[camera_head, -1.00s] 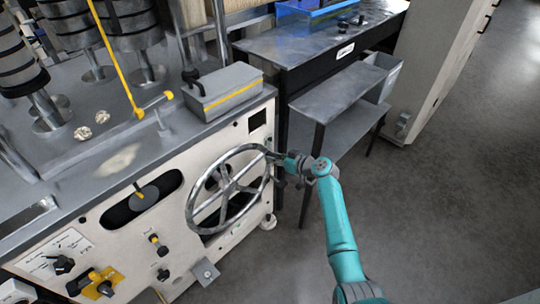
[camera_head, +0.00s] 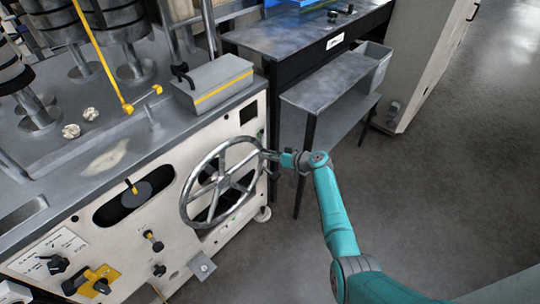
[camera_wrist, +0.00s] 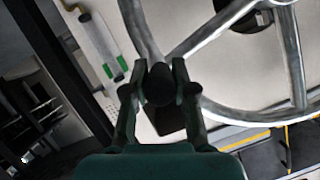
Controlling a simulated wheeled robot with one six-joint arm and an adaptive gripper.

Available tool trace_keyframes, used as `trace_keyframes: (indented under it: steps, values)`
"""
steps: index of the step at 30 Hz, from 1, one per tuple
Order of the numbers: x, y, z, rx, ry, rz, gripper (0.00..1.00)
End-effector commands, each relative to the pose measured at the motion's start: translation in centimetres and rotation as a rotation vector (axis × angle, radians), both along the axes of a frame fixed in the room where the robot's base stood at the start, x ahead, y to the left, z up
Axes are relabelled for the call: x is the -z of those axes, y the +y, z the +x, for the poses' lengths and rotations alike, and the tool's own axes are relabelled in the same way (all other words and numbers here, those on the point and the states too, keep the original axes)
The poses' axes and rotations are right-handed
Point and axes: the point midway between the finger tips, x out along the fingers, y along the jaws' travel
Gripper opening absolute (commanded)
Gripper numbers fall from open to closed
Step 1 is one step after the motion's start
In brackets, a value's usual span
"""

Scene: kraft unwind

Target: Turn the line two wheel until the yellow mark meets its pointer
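The handwheel (camera_head: 222,183) is a bright metal spoked wheel on the cream front panel of the machine. My gripper (camera_head: 267,155) is at its upper right rim. In the wrist view my gripper (camera_wrist: 160,82) has its two dark fingers on either side of a dark round knob (camera_wrist: 158,88) at the wheel's rim, closely against it. The rim and spokes (camera_wrist: 205,32) run beyond the fingers. I cannot make out a yellow mark on the wheel or its pointer in either view. No label tells which line this wheel belongs to.
Left of the wheel are a slot with a yellow-tipped lever (camera_head: 133,190) and several knobs and switches. A grey box with a yellow stripe (camera_head: 213,85) sits above. A dark table (camera_head: 300,38) and a lower shelf (camera_head: 335,82) stand to the right. The floor at right is clear.

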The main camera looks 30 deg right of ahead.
Motion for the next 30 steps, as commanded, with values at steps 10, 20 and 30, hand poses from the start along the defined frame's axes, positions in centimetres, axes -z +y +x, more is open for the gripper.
trace_keyframes:
  steps: [10, 20, 30]
  values:
    - [0.0, 0.0, 0.0, 0.000, 0.000, 0.000, 0.50]
    - [-1.1, -1.5, -2.8, 0.002, -0.001, 0.000, 0.50]
    - [-3.4, -4.2, -8.1, 0.003, 0.000, 0.000, 0.50]
